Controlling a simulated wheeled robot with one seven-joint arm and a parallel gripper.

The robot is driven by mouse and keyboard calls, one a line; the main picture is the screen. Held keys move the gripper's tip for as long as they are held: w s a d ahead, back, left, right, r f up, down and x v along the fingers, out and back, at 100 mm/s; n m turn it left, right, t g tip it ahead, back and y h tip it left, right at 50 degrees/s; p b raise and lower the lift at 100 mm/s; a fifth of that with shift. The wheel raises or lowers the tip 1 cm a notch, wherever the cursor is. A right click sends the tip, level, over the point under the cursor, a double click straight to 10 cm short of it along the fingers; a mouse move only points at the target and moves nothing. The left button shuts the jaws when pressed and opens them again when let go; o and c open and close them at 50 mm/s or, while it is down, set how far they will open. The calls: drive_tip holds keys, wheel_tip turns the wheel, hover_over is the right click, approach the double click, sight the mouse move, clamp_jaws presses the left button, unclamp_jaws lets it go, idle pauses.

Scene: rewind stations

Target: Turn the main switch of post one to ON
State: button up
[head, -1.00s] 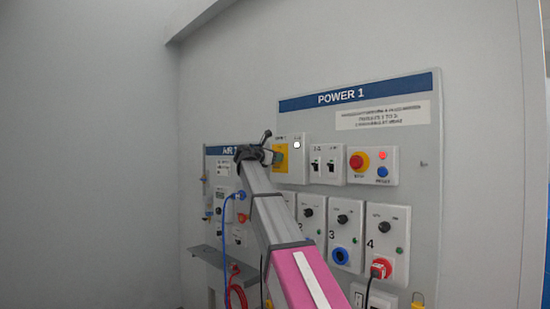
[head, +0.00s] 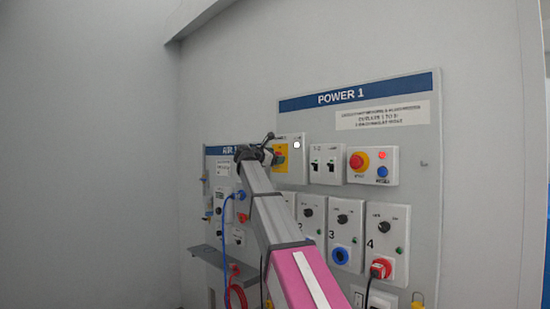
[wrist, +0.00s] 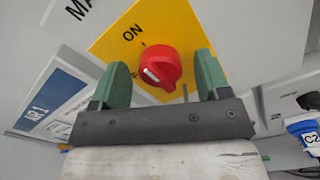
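The main switch is a red rotary knob (wrist: 158,66) on a yellow plate (wrist: 112,45) in the wrist view. My gripper (wrist: 160,80) is open, with one green finger on each side of the knob and a visible gap to each. I cannot tell how deep the fingertips reach.
Numbered sockets sit below. The AIR panel (head: 222,168) with a blue hose (head: 228,215) stands to the left.

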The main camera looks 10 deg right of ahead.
drive_tip(key=v, duration=1.1)
idle(0.3)
